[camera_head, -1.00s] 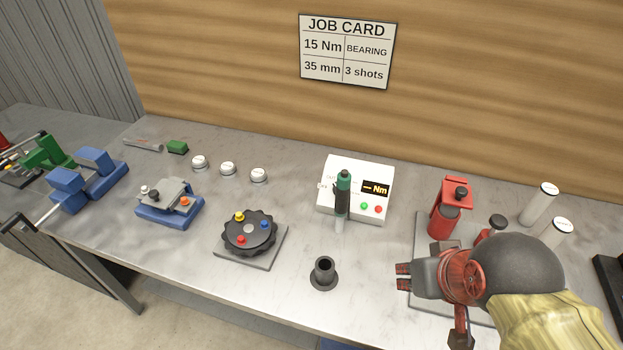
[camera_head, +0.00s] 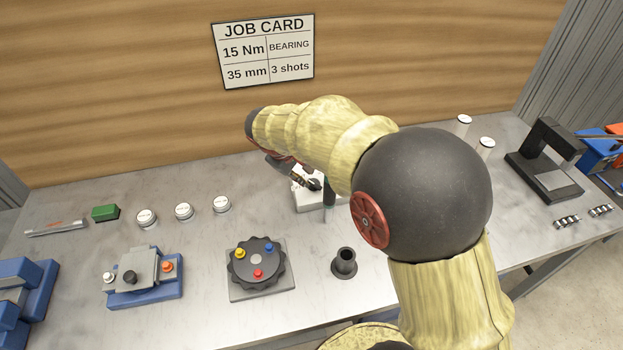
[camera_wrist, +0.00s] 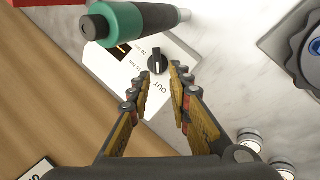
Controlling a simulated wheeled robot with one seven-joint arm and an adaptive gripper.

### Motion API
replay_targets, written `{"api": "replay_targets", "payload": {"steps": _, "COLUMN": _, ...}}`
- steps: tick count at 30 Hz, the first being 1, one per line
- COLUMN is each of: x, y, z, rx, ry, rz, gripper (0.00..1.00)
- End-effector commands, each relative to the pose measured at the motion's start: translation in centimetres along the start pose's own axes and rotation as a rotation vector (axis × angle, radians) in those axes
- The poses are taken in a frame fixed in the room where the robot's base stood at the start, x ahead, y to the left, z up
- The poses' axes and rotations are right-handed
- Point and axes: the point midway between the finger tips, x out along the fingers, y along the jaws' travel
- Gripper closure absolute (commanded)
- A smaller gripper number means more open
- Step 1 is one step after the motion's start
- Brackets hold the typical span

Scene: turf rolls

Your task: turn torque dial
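The black torque dial (camera_wrist: 157,62) is on the white tester box (camera_wrist: 178,47), beside printed Nm marks and the word OUT. In the wrist view my gripper (camera_wrist: 165,78) is open, with its two fingers apart and their tips close to the dial. I cannot tell whether they touch it. In the head view my gripper (camera_head: 298,178) is over the box (camera_head: 306,203), and my arm hides most of the box.
A black cup (camera_head: 344,263) and a round black turntable (camera_head: 257,263) with coloured knobs stand nearer the front. Several white round pieces, such as one (camera_head: 184,211), are to the left. A job card (camera_head: 264,50) on the wall reads 15 Nm, bearing, 35 mm, 3 shots.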

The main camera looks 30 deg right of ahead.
Motion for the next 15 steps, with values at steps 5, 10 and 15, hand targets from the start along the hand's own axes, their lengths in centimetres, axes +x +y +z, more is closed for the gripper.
{"api": "replay_targets", "payload": {"steps": 5, "x": 2.4, "y": 0.3, "z": -0.9, "rx": -0.034, "ry": -0.021, "rz": 0.021, "gripper": 0.80}}
{"api": "replay_targets", "payload": {"steps": 10, "x": 4.6, "y": 0.3, "z": -0.8, "rx": -0.034, "ry": -0.023, "rz": 0.021, "gripper": 0.80}}
{"api": "replay_targets", "payload": {"steps": 15, "x": 7.2, "y": 0.3, "z": -0.7, "rx": -0.034, "ry": -0.023, "rz": 0.021, "gripper": 0.80}}
